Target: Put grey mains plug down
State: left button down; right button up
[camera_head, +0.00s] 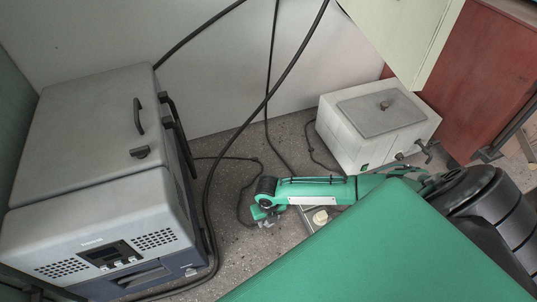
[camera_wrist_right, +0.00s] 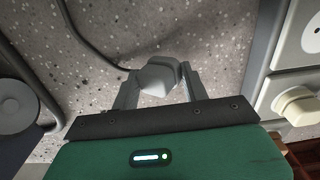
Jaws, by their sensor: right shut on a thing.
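The grey mains plug (camera_wrist_right: 157,77) shows in the right wrist view between the two fingers of my right gripper (camera_wrist_right: 157,88), which is shut on it. A dark cable runs from the plug toward the upper left over the speckled bench (camera_wrist_right: 180,28). In the head view my right gripper (camera_head: 264,220) points down over the bench between the large grey machine and the small white box. The plug is largely hidden there. I cannot tell whether the plug touches the bench. My left gripper is not in view.
A socket strip (camera_wrist_right: 262,72) with a cream plug (camera_wrist_right: 297,105) lies right of my right gripper. A large grey machine (camera_head: 95,215) stands left, a white box with a lid (camera_head: 345,140) right. Black cables (camera_head: 268,95) hang behind. Some bare bench lies around the gripper.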

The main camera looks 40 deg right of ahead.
jog(key=shift+f, duration=0.2)
jog(key=shift+f+b, duration=0.4)
jog(key=shift+f, duration=0.1)
jog(key=o, duration=1.3)
jog(key=shift+r+p, duration=0.4)
jog(key=shift+r, duration=0.15)
notch_tip(320, 180, up, 12)
jog(key=shift+r+b, duration=0.1)
jog(key=shift+b, duration=0.85)
